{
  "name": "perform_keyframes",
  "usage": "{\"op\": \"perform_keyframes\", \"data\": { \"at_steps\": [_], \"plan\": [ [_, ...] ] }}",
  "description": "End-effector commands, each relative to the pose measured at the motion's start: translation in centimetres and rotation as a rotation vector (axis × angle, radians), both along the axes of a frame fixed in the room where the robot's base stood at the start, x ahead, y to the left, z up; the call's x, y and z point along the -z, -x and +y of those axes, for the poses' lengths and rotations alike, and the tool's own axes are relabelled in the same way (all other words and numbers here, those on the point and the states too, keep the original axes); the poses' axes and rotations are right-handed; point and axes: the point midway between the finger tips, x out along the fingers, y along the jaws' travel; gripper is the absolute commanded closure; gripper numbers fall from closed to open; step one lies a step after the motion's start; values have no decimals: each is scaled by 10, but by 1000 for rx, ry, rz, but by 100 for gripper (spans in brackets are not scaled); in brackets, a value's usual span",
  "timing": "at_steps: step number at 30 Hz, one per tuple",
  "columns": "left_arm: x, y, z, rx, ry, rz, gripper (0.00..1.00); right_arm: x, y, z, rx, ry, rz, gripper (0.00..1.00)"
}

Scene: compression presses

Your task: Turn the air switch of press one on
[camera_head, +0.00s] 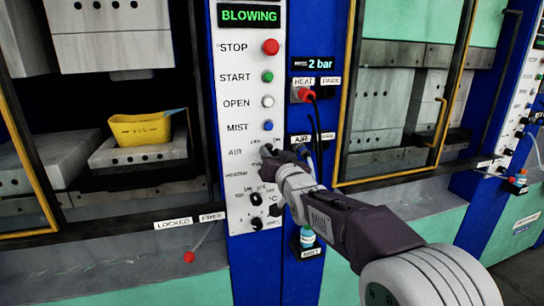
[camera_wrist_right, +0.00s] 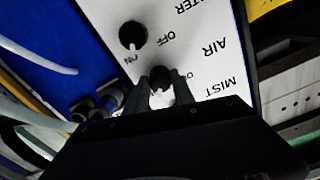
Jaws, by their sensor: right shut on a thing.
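The white control panel (camera_head: 232,110) of the press carries STOP, START, OPEN and MIST buttons with an AIR label below them. My right gripper (camera_head: 268,153) is at the AIR row and mostly hides the switch there in the head view. In the right wrist view, its two dark fingers (camera_wrist_right: 160,90) are shut on the black air switch (camera_wrist_right: 161,76), one on each side. The panel lettering is upside down in that view. The switch's exact pointing direction is hard to tell. The green display (camera_head: 249,15) reads BLOWING. My left gripper is not in view.
A second black knob (camera_wrist_right: 132,36), with ON and OFF marks, sits beside the air switch. A red plug (camera_head: 304,94) with dark cables hangs right of the panel. A yellow container (camera_head: 140,130) stands inside the left press. A gauge (camera_head: 314,64) reads 2 bar.

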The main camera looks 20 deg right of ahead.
Motion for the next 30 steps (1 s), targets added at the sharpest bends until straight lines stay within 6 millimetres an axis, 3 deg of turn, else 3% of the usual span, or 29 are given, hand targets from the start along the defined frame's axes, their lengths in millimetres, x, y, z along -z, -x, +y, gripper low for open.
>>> {"op": "perform_keyframes", "data": {
  "at_steps": [11,12,14,15,24,30],
  "plan": [
    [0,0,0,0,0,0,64,-4,0,0,1,-8,-10,100],
    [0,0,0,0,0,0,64,-4,0,0,1,-8,-10,67],
    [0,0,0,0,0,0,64,-4,0,0,0,-7,-9,51],
    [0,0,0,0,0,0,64,-4,0,0,0,-7,-8,48],
    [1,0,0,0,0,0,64,-2,2,0,0,-6,-4,48],
    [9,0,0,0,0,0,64,-1,34,-2,1,-7,-7,48]
  ]
}}
